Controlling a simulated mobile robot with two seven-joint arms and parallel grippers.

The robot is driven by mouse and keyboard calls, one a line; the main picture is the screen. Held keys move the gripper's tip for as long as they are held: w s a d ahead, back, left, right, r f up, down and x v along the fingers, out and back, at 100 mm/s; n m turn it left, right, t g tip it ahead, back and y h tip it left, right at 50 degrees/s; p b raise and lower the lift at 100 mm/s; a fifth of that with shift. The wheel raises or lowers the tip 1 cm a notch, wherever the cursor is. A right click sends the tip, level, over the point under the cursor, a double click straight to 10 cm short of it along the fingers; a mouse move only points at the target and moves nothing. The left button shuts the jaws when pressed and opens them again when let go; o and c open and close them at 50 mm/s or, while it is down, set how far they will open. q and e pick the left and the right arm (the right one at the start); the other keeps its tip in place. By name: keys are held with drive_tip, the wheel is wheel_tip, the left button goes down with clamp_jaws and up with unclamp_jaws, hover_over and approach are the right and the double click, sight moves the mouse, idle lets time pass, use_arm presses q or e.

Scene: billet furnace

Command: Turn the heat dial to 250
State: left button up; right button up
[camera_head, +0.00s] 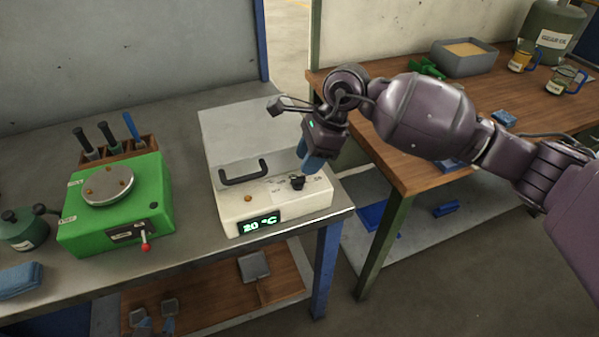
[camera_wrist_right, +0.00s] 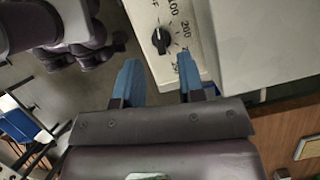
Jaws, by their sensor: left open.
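The heat dial (camera_head: 297,182) is a black knob on top of the cream furnace (camera_head: 262,200). In the right wrist view the dial (camera_wrist_right: 161,40) has its white mark towards OFF, with 100 and 200 printed around it. The green display (camera_head: 259,224) reads 20 °C. My right gripper (camera_head: 308,160) is just above the dial. In the right wrist view its blue fingers (camera_wrist_right: 158,72) are apart and empty, with the dial just beyond their tips.
A green device (camera_head: 118,205) with a round plate is to the left. A wooden table (camera_head: 425,150) with a grey tray (camera_head: 463,58) and mugs is at right.

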sight(298, 178)
drive_tip(key=shift+x, duration=2.5)
clamp_jaws()
